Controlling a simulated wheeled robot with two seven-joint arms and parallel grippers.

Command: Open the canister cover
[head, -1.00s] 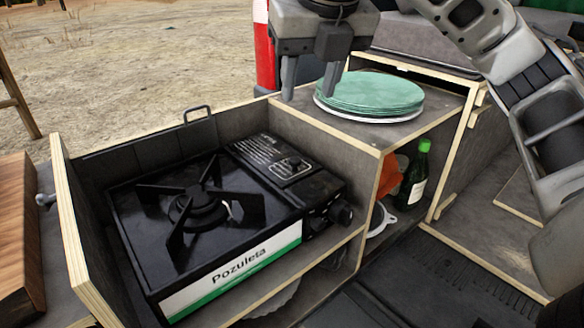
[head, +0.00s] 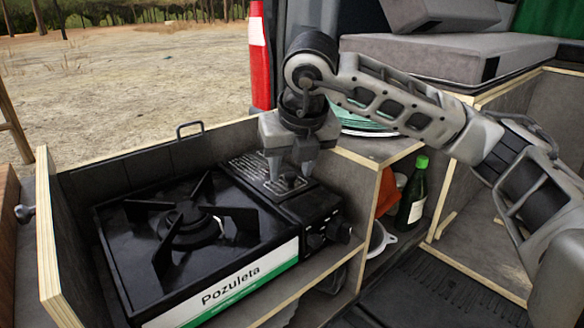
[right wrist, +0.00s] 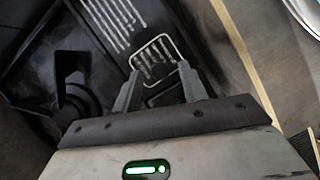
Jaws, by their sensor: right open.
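The camping stove is black with a single burner (head: 190,225) on its left. The canister cover (head: 306,203) is the dark panel along its right side and lies flat and closed. My right gripper (head: 290,178) is open and points down just over this cover. In the right wrist view the two fingertips (right wrist: 158,70) stand on either side of a thin wire loop handle (right wrist: 153,47) on the cover. I cannot tell whether they touch it. In the head view the gripper hides part of the cover. My left gripper is out of view.
The stove sits in a wooden-edged drawer box (head: 46,240). A stack of green plates (head: 352,118) is partly hidden behind my right arm. A green bottle (head: 413,190) and an orange cloth (head: 386,190) stand in the compartment to the right.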

